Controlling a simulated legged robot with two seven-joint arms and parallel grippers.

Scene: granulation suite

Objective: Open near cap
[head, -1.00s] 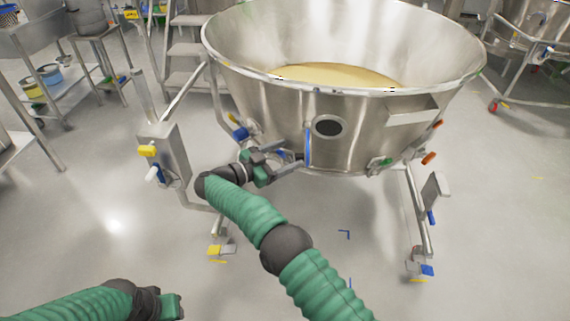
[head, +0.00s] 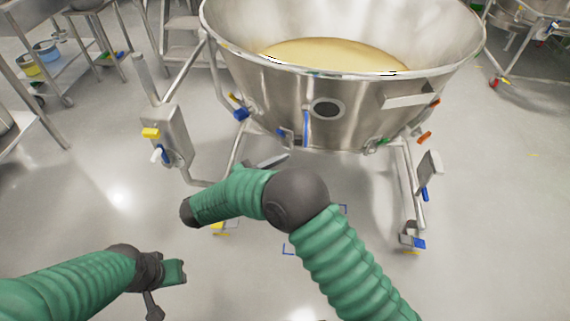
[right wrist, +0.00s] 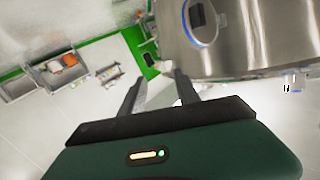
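A large steel bowl (head: 265,105) on a legged frame holds pale yellow powder (head: 335,56). Its front wall has a round dark port (head: 328,110) and a blue upright strip (head: 306,128). In the right wrist view, the bowl (right wrist: 250,45) carries a blue-ringed round part (right wrist: 203,25) with a dark block on it. I cannot tell which part is the near cap. My right gripper (head: 268,162) is below the bowl, mostly hidden by its forearm. In the wrist view its fingers (right wrist: 158,80) are apart with nothing gripped. My left gripper (head: 172,272) is low at left, its fingers unclear.
A control box (head: 166,135) with a yellow handle stands left of the bowl. The bowl's right leg (head: 413,195) has a grey box beside it. Steps and racks stand behind at left. Floor in front is clear.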

